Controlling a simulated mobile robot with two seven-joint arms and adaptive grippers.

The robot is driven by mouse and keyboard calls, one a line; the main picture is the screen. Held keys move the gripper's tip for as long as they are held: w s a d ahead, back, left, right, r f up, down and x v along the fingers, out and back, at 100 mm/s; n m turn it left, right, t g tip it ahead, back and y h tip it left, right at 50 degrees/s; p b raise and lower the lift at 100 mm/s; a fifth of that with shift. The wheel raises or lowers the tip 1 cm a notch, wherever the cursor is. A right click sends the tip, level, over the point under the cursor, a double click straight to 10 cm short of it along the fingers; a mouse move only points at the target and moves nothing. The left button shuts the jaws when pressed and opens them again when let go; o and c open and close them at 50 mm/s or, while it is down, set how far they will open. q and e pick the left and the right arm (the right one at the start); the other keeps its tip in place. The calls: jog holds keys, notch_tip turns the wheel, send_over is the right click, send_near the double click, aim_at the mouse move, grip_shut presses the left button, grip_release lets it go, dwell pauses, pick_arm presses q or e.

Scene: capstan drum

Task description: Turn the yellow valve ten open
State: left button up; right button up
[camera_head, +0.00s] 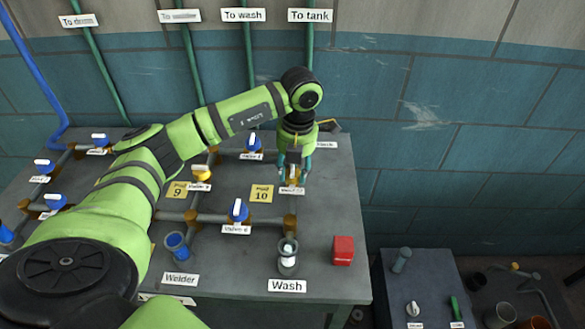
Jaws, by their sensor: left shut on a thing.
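My left arm reaches over the grey bench, and my left gripper (293,173) points down at its right part. It is shut on a yellow valve (292,181), whose handle is mostly hidden between the fingers. A white label below this valve is too small to read surely. A yellow note (261,194) reading 10 lies to its left. Another yellow valve (201,172) stands further left, near a yellow note (178,190) reading 9. My right gripper is not in view.
Blue valves (238,211) with white handles sit on the bench pipes. A Wash fitting (288,255), a blue cup-like fitting (178,245) and a red block (343,250) stand near the front. A lower table (430,275) lies right. The bench's right side is fairly clear.

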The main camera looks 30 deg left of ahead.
aim_at(298, 173)
pick_arm(q)
jog(key=o, duration=1.1)
jog(key=shift+w+d, duration=0.1)
jog(key=shift+w, duration=0.05)
jog(key=shift+o, duration=0.2)
jog(key=shift+w, duration=0.1)
jog(key=shift+r, duration=0.1)
notch_tip(298, 173, up, 12)
jog(key=shift+d, duration=0.45)
